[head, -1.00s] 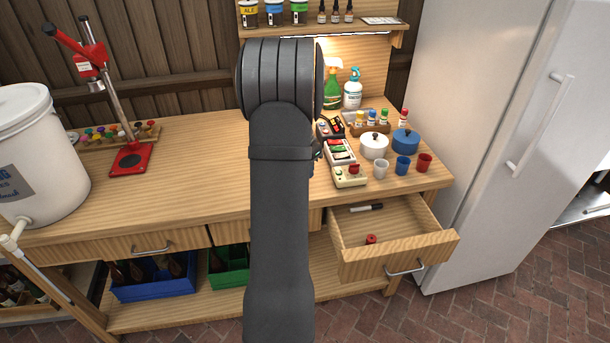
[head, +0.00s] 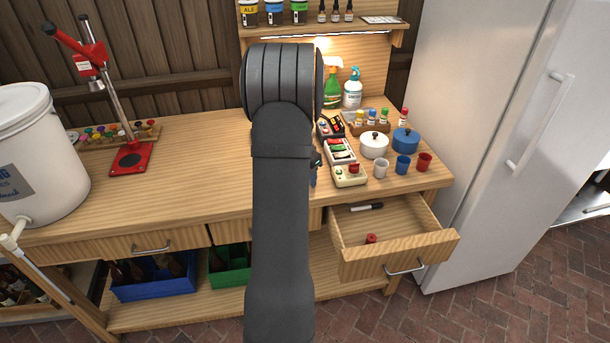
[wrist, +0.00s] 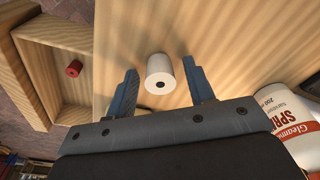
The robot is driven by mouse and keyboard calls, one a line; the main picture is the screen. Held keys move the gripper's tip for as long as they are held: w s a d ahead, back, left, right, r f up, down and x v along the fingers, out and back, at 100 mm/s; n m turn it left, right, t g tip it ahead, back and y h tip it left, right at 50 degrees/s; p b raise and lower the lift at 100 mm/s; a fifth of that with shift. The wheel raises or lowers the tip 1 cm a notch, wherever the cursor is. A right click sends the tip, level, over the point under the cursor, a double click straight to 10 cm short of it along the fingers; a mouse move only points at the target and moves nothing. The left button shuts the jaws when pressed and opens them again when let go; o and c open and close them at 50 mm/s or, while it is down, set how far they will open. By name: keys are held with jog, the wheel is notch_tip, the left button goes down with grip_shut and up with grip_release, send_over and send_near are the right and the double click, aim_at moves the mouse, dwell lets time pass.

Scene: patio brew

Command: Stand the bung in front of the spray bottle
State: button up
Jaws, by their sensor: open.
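A short white cylinder with a dark hole in its end, which looks like the bung (wrist: 159,72), shows in the wrist view over the wooden bench top. My gripper (wrist: 160,66) is open, with one blue finger on each side of it and a visible gap at both sides. A white spray bottle (wrist: 285,108) with a red-lettered label stands at the right of the wrist view, beside my gripper. In the head view my arm hides the bung and most of the gripper; a bit of blue finger (head: 313,178) shows.
An open drawer (head: 440,242) holds a red piece (head: 371,239) and a marker (head: 366,207). A cream control box (head: 349,176), cups and pots (head: 374,146) crowd the bench to the right. A green spray bottle (head: 332,92) and a white one with a blue top (head: 353,92) stand behind.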

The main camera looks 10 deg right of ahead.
notch_tip(320, 180, up, 12)
jog(key=a, duration=0.1)
jog(key=shift+s, duration=0.45)
jog(key=shift+a, duration=0.1)
jog(key=f, duration=0.8)
jog(key=w+d+f, duration=0.1)
jog(key=f, duration=0.3)
jog(key=shift+d, duration=0.1)
notch_tip(320, 180, up, 3)
jog(key=shift+f, duration=0.2)
jog(key=shift+r, duration=0.75)
